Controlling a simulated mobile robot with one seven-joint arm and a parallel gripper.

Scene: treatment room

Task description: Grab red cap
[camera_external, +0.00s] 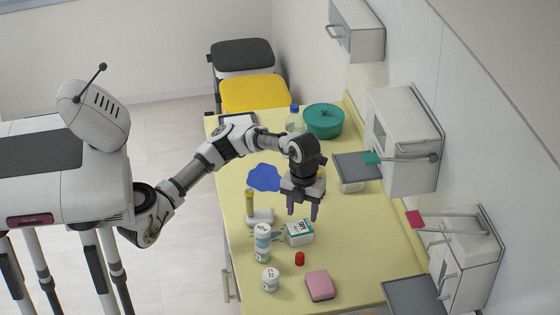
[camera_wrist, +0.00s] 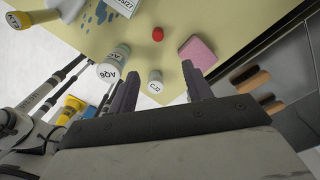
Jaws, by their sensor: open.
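The small red cap (camera_external: 299,259) lies on the yellow table in the external view, left of and a little behind a pink block. It also shows in the wrist view as a small red round thing (camera_wrist: 158,34) near the top middle, beyond the fingertips. My gripper (camera_external: 302,216) is open and points down above the table, over and behind a white-green box. In the wrist view its two fingers (camera_wrist: 158,78) stand apart with nothing between them that I can see as held. The red cap is apart from the gripper and fully in view.
The white-green box (camera_external: 299,233), a tall labelled bottle (camera_external: 263,243), a short white bottle (camera_external: 270,280) and the pink block (camera_external: 320,286) stand around the cap. A yellow-capped tube (camera_external: 250,205) is further left. Wall dispensers (camera_external: 462,255) with levers border the right. The table front right is clear.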

